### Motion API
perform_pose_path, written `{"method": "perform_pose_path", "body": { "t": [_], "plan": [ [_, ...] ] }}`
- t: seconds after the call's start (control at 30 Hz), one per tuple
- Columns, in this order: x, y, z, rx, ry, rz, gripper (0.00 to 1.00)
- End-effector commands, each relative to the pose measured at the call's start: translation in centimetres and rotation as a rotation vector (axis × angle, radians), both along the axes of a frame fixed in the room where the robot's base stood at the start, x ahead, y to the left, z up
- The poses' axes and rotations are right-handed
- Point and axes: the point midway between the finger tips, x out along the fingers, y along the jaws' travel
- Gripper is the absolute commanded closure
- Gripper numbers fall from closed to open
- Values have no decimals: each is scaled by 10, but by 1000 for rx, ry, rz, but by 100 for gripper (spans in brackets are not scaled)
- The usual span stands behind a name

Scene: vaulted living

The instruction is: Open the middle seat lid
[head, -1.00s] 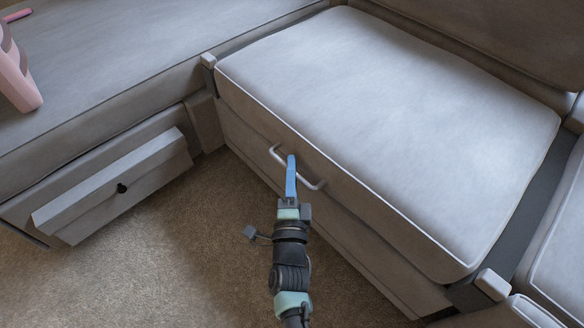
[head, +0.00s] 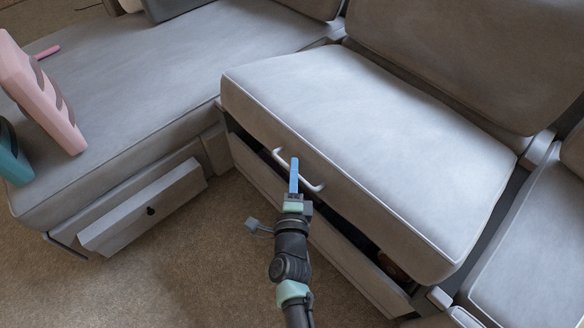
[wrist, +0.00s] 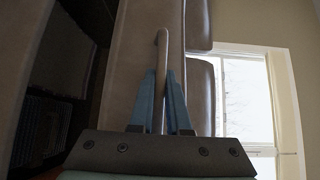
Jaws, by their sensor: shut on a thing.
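The middle seat lid (head: 370,135) is a grey cushioned seat with pale piping. Its front edge is raised, and a dark gap shows between it and the seat box (head: 345,257) below. A pale bar handle (head: 312,185) is fixed to the lid's front face. My gripper (head: 294,175), with blue fingers, is shut on the handle. In the wrist view the handle (wrist: 162,55) runs between the blue fingers (wrist: 160,100). Inside the box, a dark space shows at the left of the wrist view; its contents are too dim to name.
A grey seat on the left has a front drawer (head: 150,208) with a dark knob, standing out. A pink object (head: 45,95) and a teal object (head: 12,155) stand on that seat. Another cushion (head: 535,240) lies at the right. Carpet (head: 200,275) is clear at the lower left.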

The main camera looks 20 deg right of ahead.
Motion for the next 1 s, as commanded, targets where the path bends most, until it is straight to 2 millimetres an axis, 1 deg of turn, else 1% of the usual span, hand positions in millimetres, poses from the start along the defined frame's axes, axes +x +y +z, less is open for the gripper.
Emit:
{"method": "perform_pose_path", "body": {
  "t": [0.03,0.5,0.7,1.0],
  "plan": [
    [0,-1,22,13,5,-1,100],
    [8,-21,107,145,50,-1,100],
    [13,-32,136,194,68,0,100],
    [18,-45,167,248,87,0,100]
  ]
}}
